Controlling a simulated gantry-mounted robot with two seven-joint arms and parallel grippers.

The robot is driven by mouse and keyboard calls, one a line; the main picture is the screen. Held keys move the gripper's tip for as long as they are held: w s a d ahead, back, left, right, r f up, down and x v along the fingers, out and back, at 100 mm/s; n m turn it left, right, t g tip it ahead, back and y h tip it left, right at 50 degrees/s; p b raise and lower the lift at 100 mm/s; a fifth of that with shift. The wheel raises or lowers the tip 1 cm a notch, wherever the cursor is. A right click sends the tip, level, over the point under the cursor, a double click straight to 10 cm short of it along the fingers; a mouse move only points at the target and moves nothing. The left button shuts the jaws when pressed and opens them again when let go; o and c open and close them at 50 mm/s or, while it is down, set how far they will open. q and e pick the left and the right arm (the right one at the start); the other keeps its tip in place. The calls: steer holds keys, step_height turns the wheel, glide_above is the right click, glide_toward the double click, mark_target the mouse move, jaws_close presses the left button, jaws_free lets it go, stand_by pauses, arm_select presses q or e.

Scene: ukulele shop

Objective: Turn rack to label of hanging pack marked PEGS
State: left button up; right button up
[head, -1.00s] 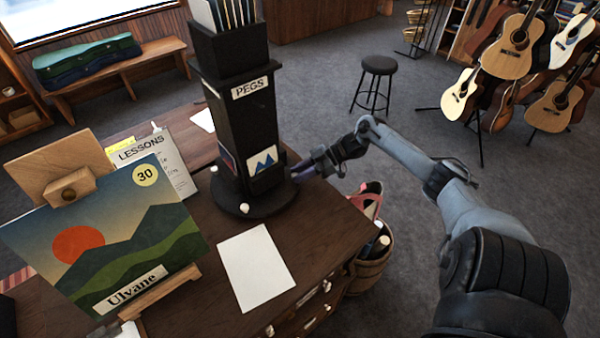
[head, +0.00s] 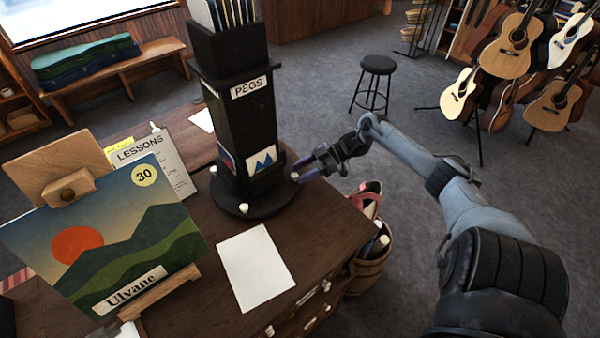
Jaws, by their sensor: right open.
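The rack (head: 250,125) is a tall black tower on a round base on the wooden counter. A white label reading PEGS (head: 249,87) is high on its front face. Below it, a white card with a blue mountain mark (head: 261,161) faces me. A darker pack (head: 228,162) shows edge-on at the left face; I cannot read it. White knobs stand at the base rim, one in front (head: 244,208) and one at the right (head: 294,176). My right gripper (head: 301,170) is open, its fingertips close by the right knob; contact is unclear. My left gripper is out of view.
A sheet of paper (head: 256,267) lies on the counter (head: 205,270) before the rack. A picture on an easel (head: 110,240) and a LESSONS sign (head: 165,165) stand at left. A bag (head: 372,260) hangs low beside the counter's right side.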

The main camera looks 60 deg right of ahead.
steer(key=b+v, duration=0.1)
steer(key=v, duration=0.8)
steer(key=shift+s+d+r, duration=0.15)
steer(key=shift+s, duration=0.05)
